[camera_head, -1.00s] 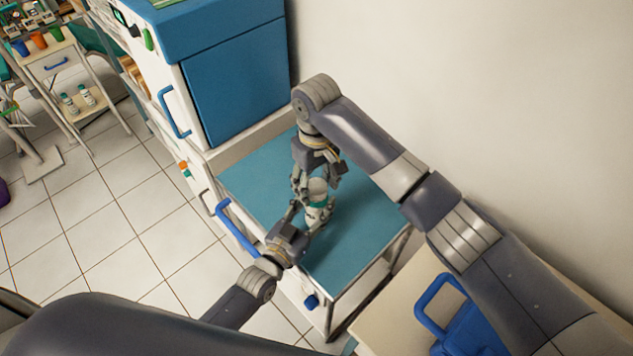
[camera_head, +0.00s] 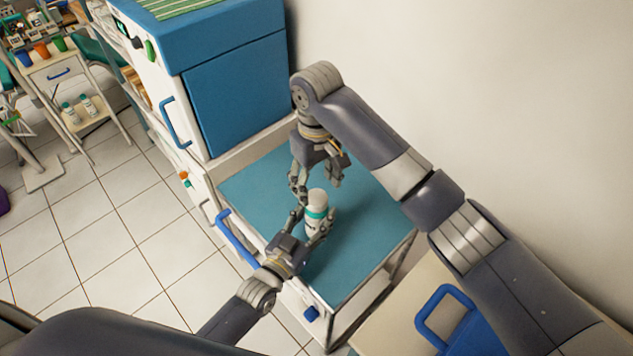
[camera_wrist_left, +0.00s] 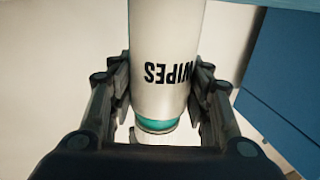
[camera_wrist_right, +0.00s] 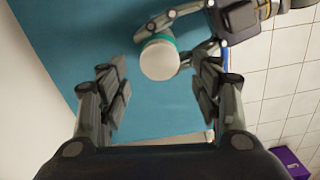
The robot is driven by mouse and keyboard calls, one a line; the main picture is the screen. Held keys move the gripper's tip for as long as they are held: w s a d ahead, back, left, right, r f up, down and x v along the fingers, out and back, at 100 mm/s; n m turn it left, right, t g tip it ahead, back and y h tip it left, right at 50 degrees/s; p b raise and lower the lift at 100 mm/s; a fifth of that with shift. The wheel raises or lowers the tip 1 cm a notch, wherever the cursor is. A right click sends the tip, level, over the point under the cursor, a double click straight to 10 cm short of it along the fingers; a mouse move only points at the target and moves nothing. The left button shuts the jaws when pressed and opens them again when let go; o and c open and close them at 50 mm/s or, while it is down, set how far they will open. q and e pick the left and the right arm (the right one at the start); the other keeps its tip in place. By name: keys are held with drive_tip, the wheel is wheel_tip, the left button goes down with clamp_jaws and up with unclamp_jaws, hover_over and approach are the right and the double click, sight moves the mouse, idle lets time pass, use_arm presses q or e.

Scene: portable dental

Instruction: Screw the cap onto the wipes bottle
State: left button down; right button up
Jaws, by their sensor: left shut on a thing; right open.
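The wipes bottle (camera_head: 313,222) is white with a teal band and stands upright over the blue-green cart top. The left wrist view shows its WIPES lettering on the bottle (camera_wrist_left: 165,60) upside down. A rounded white cap (camera_head: 317,197) sits on the bottle's top above the teal band; how tight it is cannot be told. My left gripper (camera_head: 312,226) is shut around the bottle's body. My right gripper (camera_head: 318,181) is open and empty, just above and behind the cap. In the right wrist view the cap (camera_wrist_right: 159,60) shows between and beyond its spread fingers, apart from them.
The cart top (camera_head: 355,240) is otherwise clear. A blue-fronted cabinet (camera_head: 235,85) stands behind it, and a pale wall (camera_head: 500,100) rises to the right. A blue handled object (camera_head: 450,318) lies on a beige surface at lower right.

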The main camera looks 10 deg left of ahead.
sight(317, 197)
drive_tip(key=shift+w+r+n, duration=0.15)
drive_tip(key=shift+r+n, duration=0.55)
drive_tip(key=shift+n, duration=0.4)
wheel_tip(317, 197, up, 2)
drive_tip(key=n, duration=0.4)
drive_tip(key=shift+f, duration=4)
drive_tip(key=c, duration=1.1)
